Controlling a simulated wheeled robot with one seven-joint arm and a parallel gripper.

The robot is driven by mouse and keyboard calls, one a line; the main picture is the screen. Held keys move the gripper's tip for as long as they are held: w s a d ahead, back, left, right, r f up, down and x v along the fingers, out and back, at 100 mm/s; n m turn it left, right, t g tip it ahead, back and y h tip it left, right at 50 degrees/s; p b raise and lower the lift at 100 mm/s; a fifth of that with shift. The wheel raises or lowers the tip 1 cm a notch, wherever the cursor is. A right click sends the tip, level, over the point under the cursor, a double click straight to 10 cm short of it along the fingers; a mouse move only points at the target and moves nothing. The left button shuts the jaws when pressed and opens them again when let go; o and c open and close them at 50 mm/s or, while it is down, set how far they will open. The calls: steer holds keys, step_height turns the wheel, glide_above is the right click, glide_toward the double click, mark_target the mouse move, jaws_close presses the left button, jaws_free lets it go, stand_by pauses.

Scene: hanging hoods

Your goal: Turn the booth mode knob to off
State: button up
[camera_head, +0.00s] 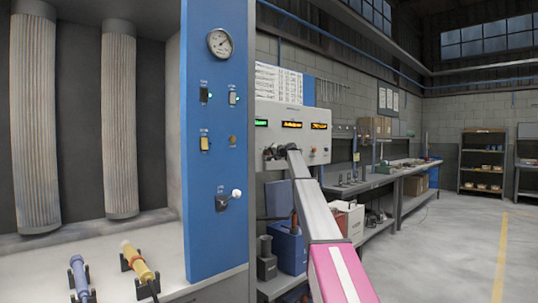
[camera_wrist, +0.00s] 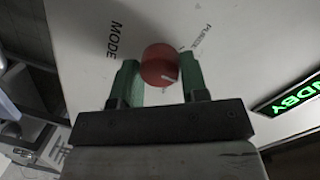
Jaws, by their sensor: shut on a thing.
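The booth mode knob (camera_wrist: 158,66) is a round red knob with a pale pointer line, on a white panel marked "MODE" in the wrist view. My gripper (camera_wrist: 160,78) has its green fingers on either side of the knob and is shut on it. The pointer line is toward the lower right of the knob in that view. Lettering beside the knob is partly cut off or too small to read fully. In the head view my gripper (camera_head: 279,153) is at the white control box (camera_head: 318,150), and it hides the knob there.
A green lit display (camera_wrist: 292,94) reading "...DBY" is right of the knob. In the head view, a blue panel (camera_head: 215,130) with a gauge and switches stands at the left. A workbench (camera_head: 375,182) runs along the wall. The floor at right is clear.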

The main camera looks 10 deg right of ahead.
steer(key=shift+f, duration=0.1)
steer(key=o, duration=0.9)
steer(key=v, duration=1.1)
